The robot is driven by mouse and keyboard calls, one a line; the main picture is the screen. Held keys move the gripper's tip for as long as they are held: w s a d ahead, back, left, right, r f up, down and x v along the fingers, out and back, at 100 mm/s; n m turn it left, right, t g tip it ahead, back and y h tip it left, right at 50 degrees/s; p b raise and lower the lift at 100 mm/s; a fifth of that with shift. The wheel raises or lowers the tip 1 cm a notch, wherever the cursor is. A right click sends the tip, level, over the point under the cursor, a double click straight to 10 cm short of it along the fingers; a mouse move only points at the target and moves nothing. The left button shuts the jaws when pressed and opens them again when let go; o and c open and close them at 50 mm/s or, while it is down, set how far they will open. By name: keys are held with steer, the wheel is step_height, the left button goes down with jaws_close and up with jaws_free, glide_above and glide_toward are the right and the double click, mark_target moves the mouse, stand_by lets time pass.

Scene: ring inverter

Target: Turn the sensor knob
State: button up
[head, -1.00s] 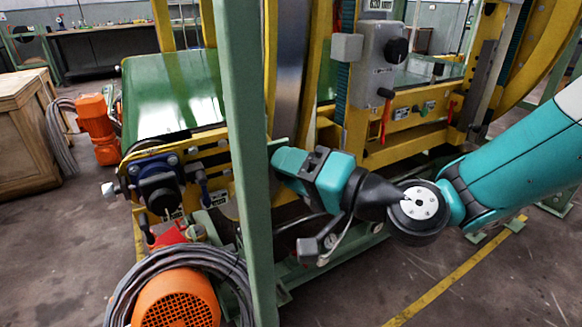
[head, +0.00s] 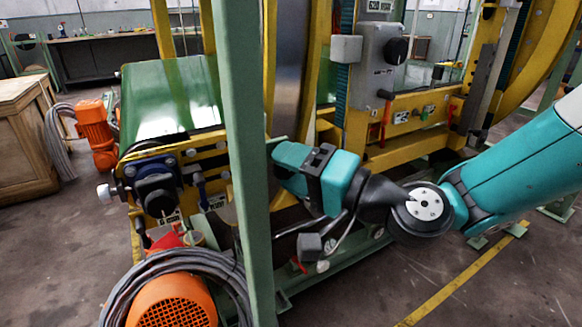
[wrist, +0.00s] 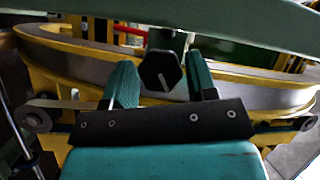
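A black faceted knob (wrist: 161,74) with a white line on its face is in the middle of the wrist view. The line stands nearly upright, slightly tilted. My gripper (wrist: 161,61) is open, with one teal finger on each side of the knob. The gaps look small; I cannot tell whether either finger touches it. In the head view my teal gripper (head: 318,178) reaches left toward the green post, and its fingertips and this knob are hidden there.
The tall green post (head: 246,150) stands right by my gripper. A grey switch box (head: 378,66) with another black knob is behind to the right. An orange motor (head: 172,302) with coiled cable is at lower left. A yellow machine frame surrounds the area.

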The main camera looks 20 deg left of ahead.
steer(key=b+v, duration=1.4)
steer(key=v, duration=0.3)
steer(key=shift+d, duration=0.2)
steer(key=shift+s+r, duration=0.1)
